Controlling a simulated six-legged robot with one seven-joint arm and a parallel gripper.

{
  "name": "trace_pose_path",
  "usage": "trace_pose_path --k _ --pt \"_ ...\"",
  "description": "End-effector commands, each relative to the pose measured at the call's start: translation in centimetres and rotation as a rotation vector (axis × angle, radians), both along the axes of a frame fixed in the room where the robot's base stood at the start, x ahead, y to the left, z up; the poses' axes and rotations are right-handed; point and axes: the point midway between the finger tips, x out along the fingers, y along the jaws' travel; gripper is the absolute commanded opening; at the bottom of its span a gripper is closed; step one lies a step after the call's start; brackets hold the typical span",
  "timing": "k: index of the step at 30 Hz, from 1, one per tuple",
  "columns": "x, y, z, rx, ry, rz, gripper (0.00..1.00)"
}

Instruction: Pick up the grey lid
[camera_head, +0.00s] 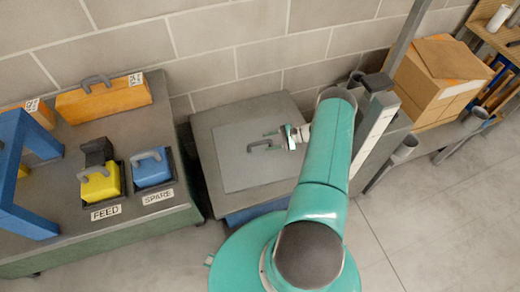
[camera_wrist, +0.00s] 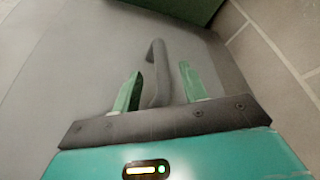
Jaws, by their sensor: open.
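The grey lid (camera_head: 236,170) is a flat panel lying on top of a grey box by the wall, in the middle of the head view. It has a dark grey bar handle (camera_head: 259,144). In the wrist view the lid (camera_wrist: 85,65) fills much of the picture, and its handle (camera_wrist: 157,72) rises between my fingers. My gripper (camera_head: 281,138) is open at the handle, with one green finger on either side of it in the wrist view (camera_wrist: 160,90). I cannot tell whether the fingers touch the handle.
At left, a table (camera_head: 150,98) holds a yellow block (camera_head: 100,184) marked FEED, a blue block (camera_head: 152,170) marked SPARE, orange boxes (camera_head: 104,101) and a blue frame (camera_head: 20,215). A cardboard box (camera_head: 435,75) stands on the right rack. The floor at right is clear.

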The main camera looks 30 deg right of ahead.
Motion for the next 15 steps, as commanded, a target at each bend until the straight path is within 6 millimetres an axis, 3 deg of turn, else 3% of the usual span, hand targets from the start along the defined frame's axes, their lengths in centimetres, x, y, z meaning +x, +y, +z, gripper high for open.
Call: trace_pose_path --k 9,15 --pt "2.3 3.4 -1.3 0.001 0.001 0.002 0.43" --pt "2.7 3.9 -1.6 0.0 0.001 0.001 0.43"
